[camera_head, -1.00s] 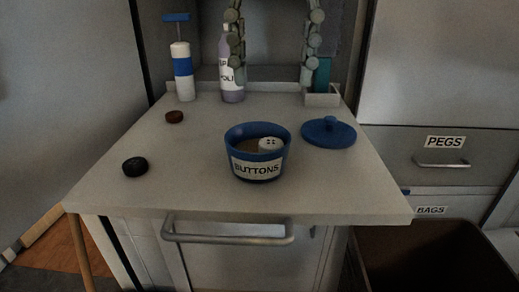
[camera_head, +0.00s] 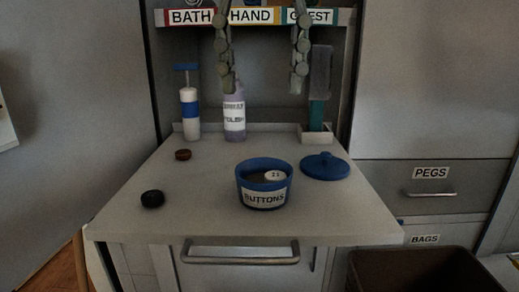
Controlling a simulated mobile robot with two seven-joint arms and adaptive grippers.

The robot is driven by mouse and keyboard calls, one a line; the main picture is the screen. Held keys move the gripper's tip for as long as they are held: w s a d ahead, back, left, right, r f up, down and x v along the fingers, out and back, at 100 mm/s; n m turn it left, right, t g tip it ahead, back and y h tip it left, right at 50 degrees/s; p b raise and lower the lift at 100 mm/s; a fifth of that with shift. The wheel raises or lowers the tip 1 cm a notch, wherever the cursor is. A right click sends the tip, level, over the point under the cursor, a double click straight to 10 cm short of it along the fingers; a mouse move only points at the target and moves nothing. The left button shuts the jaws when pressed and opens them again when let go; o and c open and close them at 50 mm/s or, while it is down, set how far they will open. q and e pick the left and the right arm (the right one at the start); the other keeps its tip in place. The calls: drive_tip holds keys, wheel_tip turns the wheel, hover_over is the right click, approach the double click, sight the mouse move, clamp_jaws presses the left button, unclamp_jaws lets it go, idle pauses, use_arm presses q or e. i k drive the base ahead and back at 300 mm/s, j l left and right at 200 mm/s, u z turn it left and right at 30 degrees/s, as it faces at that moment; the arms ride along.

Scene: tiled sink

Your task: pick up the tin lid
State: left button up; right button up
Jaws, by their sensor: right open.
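The tin lid (camera_head: 325,167) is a round blue lid with a small knob. It lies knob up on the grey worktop (camera_head: 215,222), right of and a little behind the blue tin labelled BUTTONS (camera_head: 264,196). The tin stands open and upright, with a white button (camera_head: 275,176) showing inside. My right gripper (camera_head: 263,88) hangs in from the top edge, its two jointed fingers wide apart and nothing between them. It shows above and left of the lid, clear of it. My left gripper is not in view.
A pump bottle (camera_head: 190,114) and a purple polish bottle (camera_head: 234,118) stand at the back. A small holder with a brush (camera_head: 318,110) is behind the lid. A brown button (camera_head: 183,155) and a black one (camera_head: 152,199) lie left. The worktop's front right is clear.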

sight(324, 167)
drive_tip(key=k+j, duration=0.25)
drive_tip(key=k, duration=0.15)
drive_tip(key=k+j, duration=0.25)
drive_tip(key=k, duration=0.15)
drive_tip(key=k+j, duration=0.25)
drive_tip(key=k, duration=0.15)
